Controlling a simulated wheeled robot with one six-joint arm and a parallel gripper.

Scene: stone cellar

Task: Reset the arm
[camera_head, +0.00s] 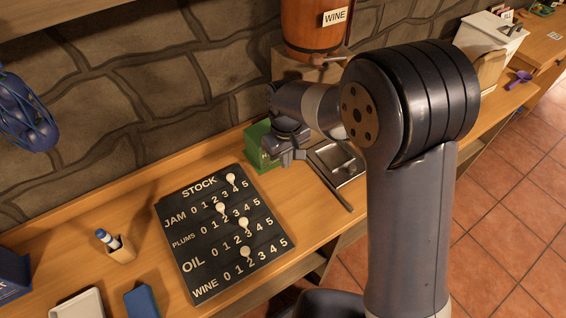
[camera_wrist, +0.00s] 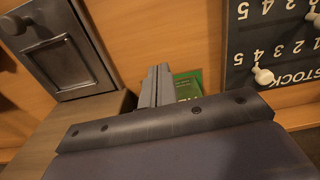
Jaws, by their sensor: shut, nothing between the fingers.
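My gripper (camera_head: 291,154) is at the end of my bent arm, above the wooden counter (camera_head: 300,215). Its fingers are shut with nothing between them; the wrist view also shows the closed fingers (camera_wrist: 157,84). In the head view it is in front of a green box (camera_head: 259,147) and partly hides it. The green box also shows behind the fingers in the wrist view (camera_wrist: 188,86). I cannot tell whether the gripper touches it.
A black stock board (camera_head: 203,238) with several white pegs lies left of my gripper. A dark metal tray (camera_head: 345,178) is to its right. A wooden barrel (camera_head: 308,32) labelled WINE stands behind. A pen holder (camera_head: 121,251) and blue block (camera_head: 143,301) are at left.

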